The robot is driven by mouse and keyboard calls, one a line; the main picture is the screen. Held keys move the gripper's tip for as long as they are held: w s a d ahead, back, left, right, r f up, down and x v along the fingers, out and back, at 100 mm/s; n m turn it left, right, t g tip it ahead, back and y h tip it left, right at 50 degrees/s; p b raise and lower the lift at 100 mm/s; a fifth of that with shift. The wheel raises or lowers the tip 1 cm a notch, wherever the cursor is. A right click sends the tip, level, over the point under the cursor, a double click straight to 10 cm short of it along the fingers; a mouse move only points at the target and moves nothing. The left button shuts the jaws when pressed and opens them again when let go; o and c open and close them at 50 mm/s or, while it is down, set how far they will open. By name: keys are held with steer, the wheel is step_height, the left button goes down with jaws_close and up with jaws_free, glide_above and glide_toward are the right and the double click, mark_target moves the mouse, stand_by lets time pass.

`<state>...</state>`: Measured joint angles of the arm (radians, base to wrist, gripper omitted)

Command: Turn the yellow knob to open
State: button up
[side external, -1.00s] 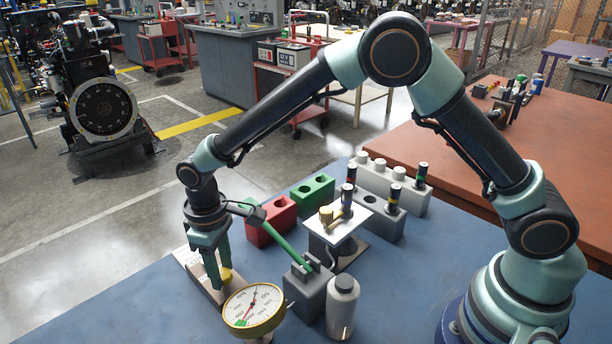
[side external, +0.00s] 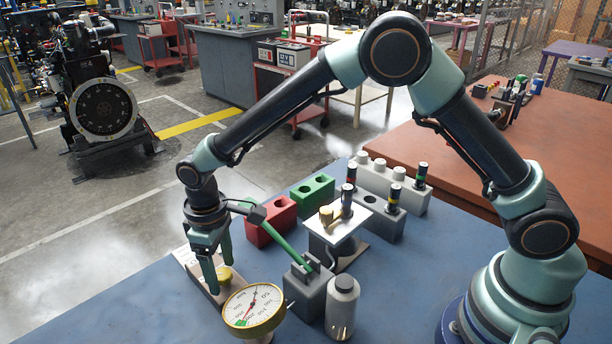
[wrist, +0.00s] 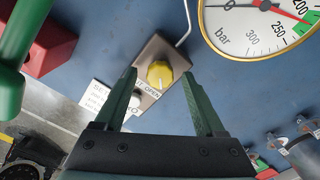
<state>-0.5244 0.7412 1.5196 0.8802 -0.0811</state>
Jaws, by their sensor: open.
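The yellow knob (wrist: 160,74) sits on a small brown plate with a label reading "OPEN" in the wrist view. It also shows in the side view (side external: 225,275), low between my fingers. The knob has a pale pointer mark along its top. My gripper (wrist: 159,76) is open, with one green finger on each side of the knob and a visible gap to each. In the side view my gripper (side external: 219,279) points down over the plate. I cannot tell exactly how low the fingertips are beside the knob.
A round pressure gauge (side external: 254,310) stands close beside the plate. A grey block with a green lever (side external: 290,248), a grey bottle (side external: 342,307) and a metal stand (side external: 338,229) are nearby. Red (side external: 270,222) and green (side external: 313,190) holed blocks stand behind. The blue table's left front is clear.

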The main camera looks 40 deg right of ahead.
mark_target(224, 272)
step_height(224, 272, up, 12)
stand_by(0.6)
steer(key=s+d+r+m+t, duration=0.1)
steer(key=s+d+r+m, duration=0.1)
steer(key=d+r, duration=0.35)
steer(key=s+d+r+m+t, duration=0.1)
steer(key=s+d+r, duration=0.15)
steer(key=d, duration=0.55)
steer(key=s+d+m+t, duration=0.3)
steer(key=s+d+m, duration=0.1)
steer(key=s+d, duration=0.4)
steer(key=d, duration=0.2)
steer(key=shift+s+d+t, duration=0.3)
